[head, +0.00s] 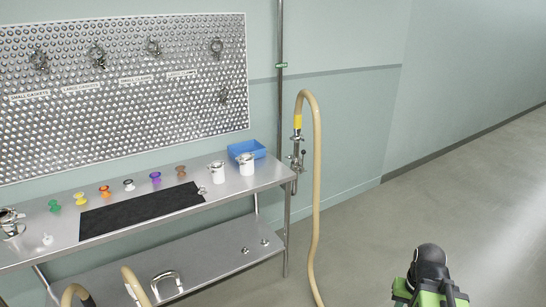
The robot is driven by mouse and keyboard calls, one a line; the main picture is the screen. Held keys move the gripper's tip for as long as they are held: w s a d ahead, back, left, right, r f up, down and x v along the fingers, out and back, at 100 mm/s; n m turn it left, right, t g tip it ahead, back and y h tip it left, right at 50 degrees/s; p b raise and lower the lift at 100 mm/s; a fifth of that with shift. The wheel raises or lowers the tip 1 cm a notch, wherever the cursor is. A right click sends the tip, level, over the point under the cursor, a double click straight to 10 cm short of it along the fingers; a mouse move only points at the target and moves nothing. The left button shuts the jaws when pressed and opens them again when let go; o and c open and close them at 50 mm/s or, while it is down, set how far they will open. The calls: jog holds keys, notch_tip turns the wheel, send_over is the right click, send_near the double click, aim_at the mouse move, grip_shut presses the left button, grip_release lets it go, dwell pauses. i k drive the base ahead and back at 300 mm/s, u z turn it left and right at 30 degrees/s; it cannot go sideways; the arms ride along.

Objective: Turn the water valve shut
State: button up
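The water valve (297,160) is a small metal fitting on the vertical steel pipe, just right of the steel table's right end. A beige hose (316,170) with a yellow end piece (298,121) joins above it and loops over and down to the floor. The valve is small in the picture, so I cannot tell which way its handle is turned. A green and black part of my own body shows at the bottom right, well apart from the valve. My gripper's fingers do not show.
The steel table (230,186) holds a blue bin (247,150), white cups (217,173), several coloured fittings and a black mat (140,212). A perforated wall panel (120,140) hangs above. Open floor (440,185) lies to the right of the hose.

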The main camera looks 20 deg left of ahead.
aim_at(303, 152)
jog(key=u, duration=1.1)
jog(key=i, duration=1.5)
jog(key=u, duration=0.65)
